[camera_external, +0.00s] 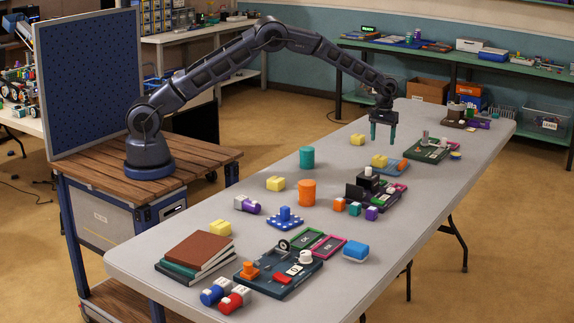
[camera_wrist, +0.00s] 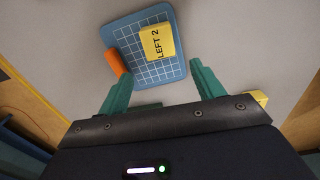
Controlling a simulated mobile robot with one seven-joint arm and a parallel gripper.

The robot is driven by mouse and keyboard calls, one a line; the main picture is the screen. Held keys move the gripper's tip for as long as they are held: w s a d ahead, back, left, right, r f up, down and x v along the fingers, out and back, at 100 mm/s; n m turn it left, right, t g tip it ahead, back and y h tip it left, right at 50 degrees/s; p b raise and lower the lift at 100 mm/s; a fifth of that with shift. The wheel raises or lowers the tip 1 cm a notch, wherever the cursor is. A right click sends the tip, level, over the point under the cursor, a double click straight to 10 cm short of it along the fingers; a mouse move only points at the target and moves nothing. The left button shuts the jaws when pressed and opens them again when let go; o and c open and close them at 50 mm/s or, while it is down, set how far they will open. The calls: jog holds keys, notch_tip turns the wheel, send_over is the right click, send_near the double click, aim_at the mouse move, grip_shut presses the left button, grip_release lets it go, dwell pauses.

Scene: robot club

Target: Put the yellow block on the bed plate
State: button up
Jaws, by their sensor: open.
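My gripper (camera_external: 383,141) hangs fingers-down over the far half of the table, open and empty. In the wrist view its green fingers (camera_wrist: 157,75) point toward a blue plate with a white grid (camera_wrist: 175,85), which looks like the bed plate. This plate (camera_external: 391,170) lies below the gripper in the external view. A yellow block marked "LEFT 2" (camera_wrist: 156,42) rests on the plate; it also shows in the external view (camera_external: 379,160). An orange piece (camera_wrist: 115,62) is at the plate's edge. Another yellow block (camera_external: 357,139) lies on the table left of the gripper.
More yellow blocks lie nearer, one mid-table (camera_external: 276,184) and one by the books (camera_external: 220,228). A teal cylinder (camera_external: 307,157) and an orange cylinder (camera_external: 307,193) stand mid-table. A dark tray with parts (camera_external: 430,152) is right of the plate.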

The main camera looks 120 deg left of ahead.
jog(key=shift+r, duration=1.75)
jog(key=d+r+m+t, duration=0.1)
jog(key=d+r+m, duration=0.4)
jog(key=d+r, duration=1.85)
jog(key=s+d+r+m+t, duration=0.1)
jog(key=s+d+r, duration=0.2)
jog(key=d, duration=0.4)
jog(key=s+d+r+m, duration=0.2)
jog(key=d+r, duration=0.1)
jog(key=d, duration=0.4)
jog(key=s+d+r+m+t, duration=0.25)
jog(key=s+d+m, duration=0.45)
jog(key=s+d, duration=1.65)
jog(key=s+d+f+m, duration=0.1)
jog(key=s+d+f, duration=0.1)
jog(key=s, duration=0.3)
jog(key=s+d+f+m, duration=0.2)
jog(key=s, duration=0.4)
jog(key=shift+d+f, duration=0.3)
